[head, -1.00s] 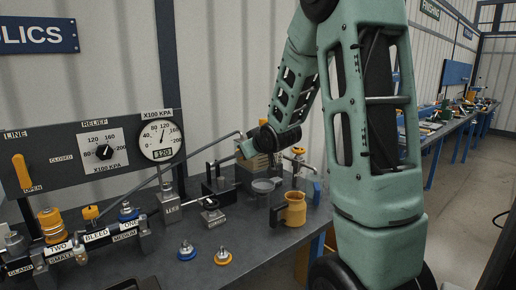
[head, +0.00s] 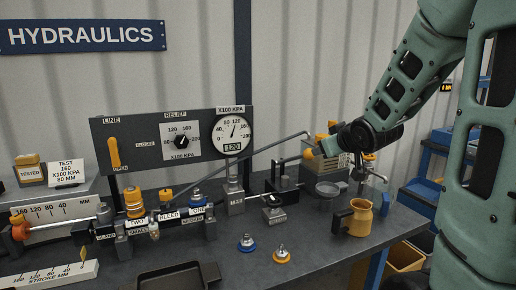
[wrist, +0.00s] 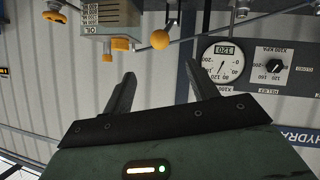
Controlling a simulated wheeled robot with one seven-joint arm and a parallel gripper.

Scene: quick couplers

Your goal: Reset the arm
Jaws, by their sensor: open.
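My green arm reaches in from the right in the head view, with its wrist over the back right of the hydraulics bench (head: 330,246). My gripper (wrist: 155,88) shows in the wrist view with its two dark fingers spread and nothing between them. The wrist view is upside down; the oil container (wrist: 108,14) with orange knobs and the round pressure gauge (wrist: 222,62) lie beyond the fingers. In the head view the gripper is near the end of the long pump lever (head: 240,162); I cannot tell whether they touch.
The gauge panel (head: 135,145) stands at the back of the bench. A black tray (head: 172,280) is at the front edge.

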